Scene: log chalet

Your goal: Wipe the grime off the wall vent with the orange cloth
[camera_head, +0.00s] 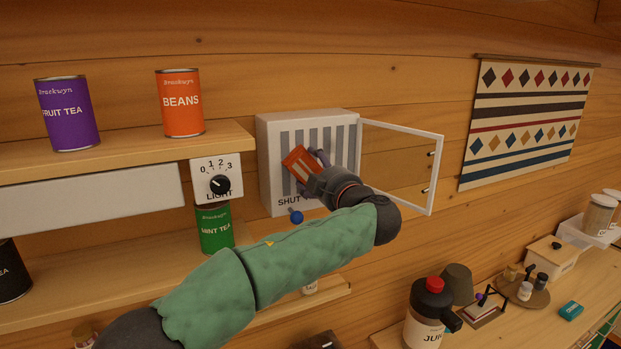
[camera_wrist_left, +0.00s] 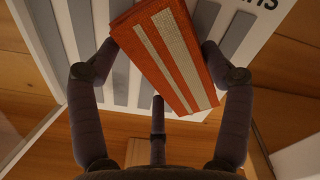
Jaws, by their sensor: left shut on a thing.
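The wall vent (camera_head: 270,150) is a white box with upright grey slats, fixed to the log wall. Its clear, white-framed door (camera_head: 400,163) stands open to the right. My left gripper (camera_head: 318,166) is shut on the orange cloth (camera_head: 299,165) in front of the slats. No grime can be made out; cloth and hand hide part of the face. My right gripper is not in view.
A blue-knobbed lever (camera_head: 296,216) sticks out below the vent near "SHUT". A light dial (camera_head: 217,181) and shelves with a beans can (camera_head: 181,103) and a mint tea can (camera_head: 215,229) are at left. A jug (camera_head: 427,315) stands on the counter at lower right.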

